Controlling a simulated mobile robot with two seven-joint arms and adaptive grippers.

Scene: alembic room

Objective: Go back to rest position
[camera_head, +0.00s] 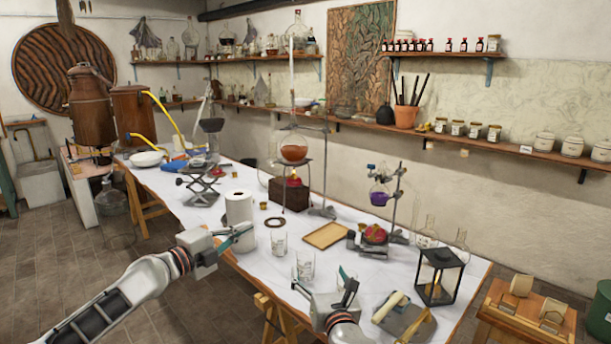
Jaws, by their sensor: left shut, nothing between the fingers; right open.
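My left gripper (238,236) is shut and empty. In the head view it overlaps the base of the white paper roll (239,208) near the front edge of the table (345,245); I cannot tell if they touch. My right gripper (325,290) is open and empty at the table's front edge. It is just below the clear glass beakers (305,266) in the picture and left of a grey board with a pale roller on it (404,318).
A wooden tray (326,235), a black lantern (438,276) and a stand with a purple flask (380,195) are on the table. A burner stand holds an orange flask (293,153). A wooden stand (522,312) is at the right. Floor (60,255) is clear at the left.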

